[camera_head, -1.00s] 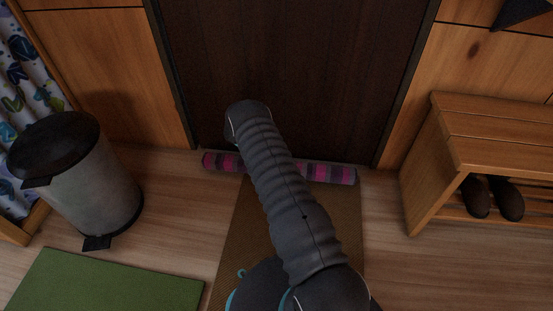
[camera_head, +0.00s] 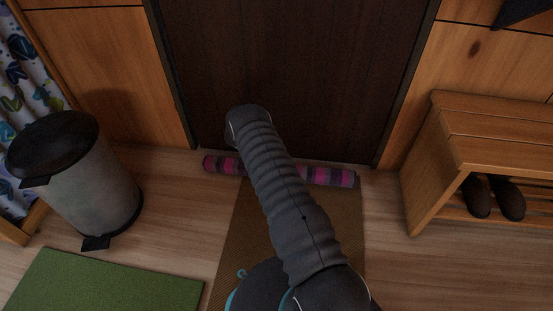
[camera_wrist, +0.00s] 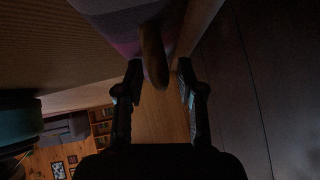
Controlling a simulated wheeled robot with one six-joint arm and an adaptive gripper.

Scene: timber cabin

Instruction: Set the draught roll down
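The draught roll (camera_head: 329,176) is striped pink, purple and grey. In the head view it lies along the foot of the dark door, its middle hidden behind my arm. Whether it touches the floor is not clear. In the wrist view its cloth (camera_wrist: 125,20) fills the top, with a brown strap-like piece (camera_wrist: 153,57) below it. My gripper (camera_wrist: 160,75) has its fingers partly closed, one on each side of that brown piece; a narrow gap seems to show on the right. The gripper is hidden behind the arm in the head view.
The dark door (camera_head: 290,60) stands right behind the roll. A brown mat (camera_head: 233,235) runs out from it. A pedal bin (camera_head: 85,185) and a green mat (camera_head: 110,285) are at the left. A wooden bench (camera_head: 425,165) with dark shoes (camera_head: 492,197) is at the right.

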